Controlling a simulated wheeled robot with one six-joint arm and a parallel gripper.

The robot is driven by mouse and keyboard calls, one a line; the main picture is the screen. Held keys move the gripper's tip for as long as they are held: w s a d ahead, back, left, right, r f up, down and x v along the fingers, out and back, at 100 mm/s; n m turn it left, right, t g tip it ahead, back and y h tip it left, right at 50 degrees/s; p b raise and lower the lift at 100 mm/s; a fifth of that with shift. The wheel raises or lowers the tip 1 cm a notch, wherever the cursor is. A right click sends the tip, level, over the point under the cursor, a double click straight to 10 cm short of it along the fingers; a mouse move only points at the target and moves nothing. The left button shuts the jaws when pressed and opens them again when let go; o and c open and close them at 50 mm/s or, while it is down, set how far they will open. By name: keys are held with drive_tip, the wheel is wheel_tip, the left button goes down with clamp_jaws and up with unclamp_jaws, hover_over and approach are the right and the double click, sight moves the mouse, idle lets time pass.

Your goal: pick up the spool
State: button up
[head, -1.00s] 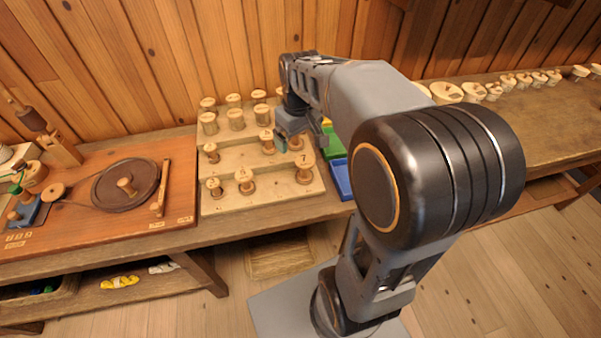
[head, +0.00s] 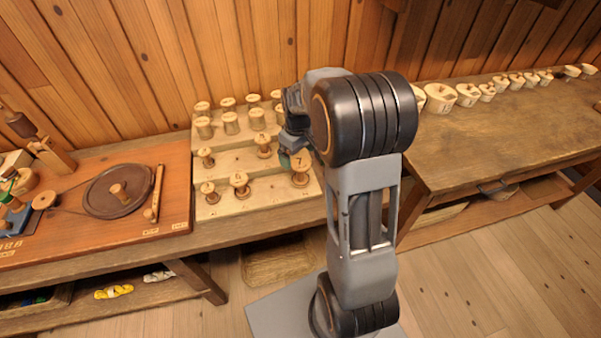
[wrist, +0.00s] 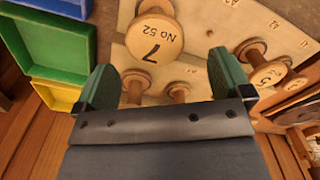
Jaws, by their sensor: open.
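The task does not say which spool. A turned wooden spool marked "No 52" and "7" (wrist: 155,38) stands on the pale stepped board, just beyond my fingertips in the wrist view. It also shows at the board's front right in the head view (head: 300,180). My gripper (wrist: 163,78) is open, with green finger pads apart and nothing held between them. In the head view my gripper (head: 292,143) hangs just behind and above that spool. Another spool (wrist: 268,75) stands to the right in the wrist view. Two more, behind my gripper, are partly hidden.
The board (head: 225,210) holds several other spools, including one at its front middle (head: 240,184). A blue tray (wrist: 70,5), a green tray (wrist: 55,50) and a yellow tray (wrist: 55,97) lie left in the wrist view. A reddish board with a wheel (head: 120,190) stands left.

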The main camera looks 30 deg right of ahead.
sight(299, 163)
drive_tip(key=shift+d+f, duration=0.2)
drive_tip(key=shift+f, duration=2.4)
drive_tip(key=shift+s, duration=0.1)
drive_tip(key=shift+c, duration=0.3)
drive_tip(key=c, duration=1)
drive_tip(key=shift+r, duration=0.15)
